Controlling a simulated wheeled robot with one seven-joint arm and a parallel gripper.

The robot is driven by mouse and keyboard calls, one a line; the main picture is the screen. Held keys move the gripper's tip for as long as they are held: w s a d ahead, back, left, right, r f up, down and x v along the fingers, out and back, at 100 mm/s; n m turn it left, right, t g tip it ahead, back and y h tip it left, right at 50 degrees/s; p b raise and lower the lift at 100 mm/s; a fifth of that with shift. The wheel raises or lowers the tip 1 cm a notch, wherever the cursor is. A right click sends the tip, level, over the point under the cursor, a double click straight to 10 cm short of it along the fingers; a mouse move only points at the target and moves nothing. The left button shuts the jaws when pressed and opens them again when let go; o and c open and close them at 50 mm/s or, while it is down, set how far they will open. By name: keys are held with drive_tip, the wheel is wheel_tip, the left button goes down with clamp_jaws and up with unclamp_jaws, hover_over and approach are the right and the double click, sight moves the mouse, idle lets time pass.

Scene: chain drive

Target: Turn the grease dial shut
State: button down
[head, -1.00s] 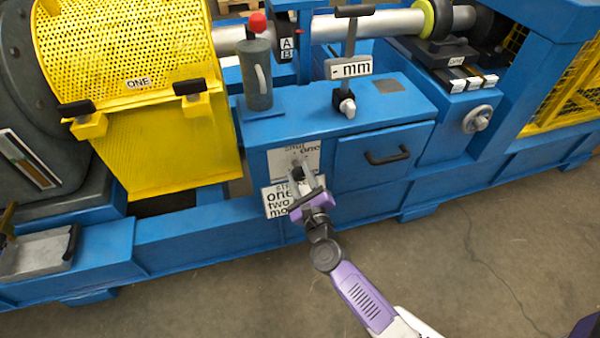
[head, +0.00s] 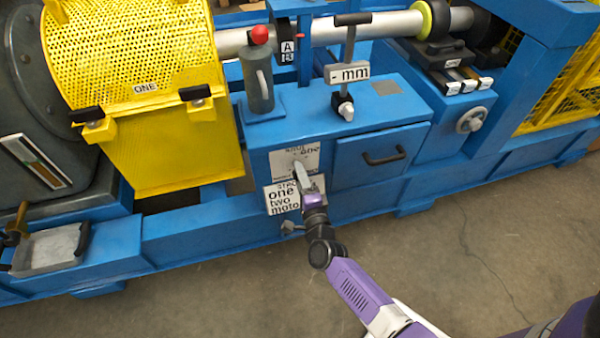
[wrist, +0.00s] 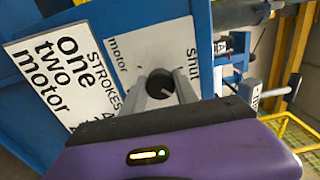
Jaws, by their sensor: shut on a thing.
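The grease dial (wrist: 159,82) is a small dark round knob on a white label plate (wrist: 126,62) with the words "shut" and "motor" in the wrist view. A short pale mark shows on the knob, but I cannot tell which word it points to. In the head view the plate (head: 283,160) is on the blue front panel, and its words "shut" and "one" show. My gripper (head: 301,167) reaches it from below and hides most of the dial. In the wrist view my gripper's two grey fingers (wrist: 163,88) are closed on either side of the knob.
A "strokes" sign (head: 282,201) is just below the plate. A drawer (head: 372,158) with a dark handle is to the right. A grey canister (head: 258,80) with a red knob and a T-handled rod (head: 348,60) stand above. The floor in front is clear.

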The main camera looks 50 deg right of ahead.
drive_tip(key=n+p, duration=0.2)
drive_tip(key=n, duration=0.2)
drive_tip(key=shift+a+n, duration=0.1)
drive_tip(key=shift+n, duration=0.2)
drive_tip(key=n+p, duration=0.1)
drive_tip(key=n, duration=0.3)
drive_tip(key=shift+p, duration=0.35)
drive_tip(key=shift+f+n, duration=0.15)
drive_tip(key=shift+n, duration=0.25)
drive_tip(key=c, duration=0.9)
unclamp_jaws()
drive_tip(key=shift+c, duration=0.2)
drive_tip(key=p+v, duration=0.1)
drive_tip(key=v, duration=0.6)
drive_tip(key=shift+s+a, duration=0.2)
drive_tip(key=shift+s, duration=0.15)
